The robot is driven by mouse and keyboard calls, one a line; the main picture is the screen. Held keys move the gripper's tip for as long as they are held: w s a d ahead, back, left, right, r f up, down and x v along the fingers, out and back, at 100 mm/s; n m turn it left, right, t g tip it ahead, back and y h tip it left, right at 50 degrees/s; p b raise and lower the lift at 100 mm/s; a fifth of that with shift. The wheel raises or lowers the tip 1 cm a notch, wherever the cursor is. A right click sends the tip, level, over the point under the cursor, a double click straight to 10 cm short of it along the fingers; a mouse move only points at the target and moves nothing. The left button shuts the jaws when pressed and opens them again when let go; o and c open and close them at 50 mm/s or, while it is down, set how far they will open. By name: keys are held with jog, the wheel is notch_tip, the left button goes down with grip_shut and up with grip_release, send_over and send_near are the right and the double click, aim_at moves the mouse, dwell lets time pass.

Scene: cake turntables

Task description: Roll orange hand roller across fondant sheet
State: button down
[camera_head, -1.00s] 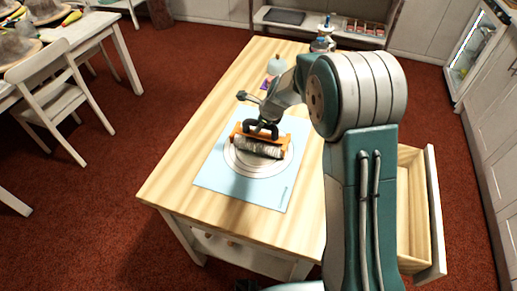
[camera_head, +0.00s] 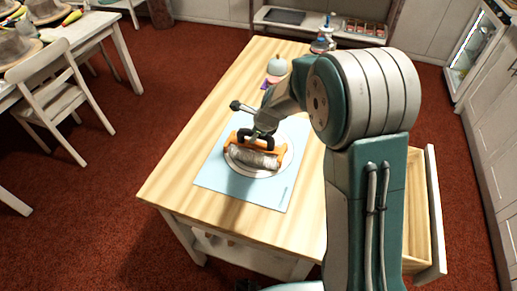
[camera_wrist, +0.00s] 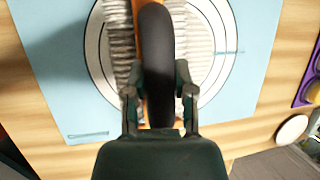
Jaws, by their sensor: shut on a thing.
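The orange hand roller (camera_head: 229,142) has a whitish ribbed barrel (camera_head: 253,159) and a black handle. My gripper (camera_head: 258,138) is shut on the handle from above. In the wrist view my gripper (camera_wrist: 158,95) has one finger on each side of the black handle (camera_wrist: 155,40). The barrel lies over the round white fondant sheet (camera_head: 262,174), on its near half in the head view. Whether the barrel presses on it is hard to tell. The sheet lies on a light blue mat (camera_head: 214,178). The roller hides the sheet's middle.
The mat lies on a wooden table (camera_head: 172,182) with bare wood around it. A pale domed object (camera_head: 277,66) and a purple item stand farther back. A drawer (camera_head: 418,215) is open at the table's right side. A chair (camera_head: 62,95) stands at the left.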

jog(key=shift+w+r, duration=0.1)
jog(key=shift+r, duration=2.8)
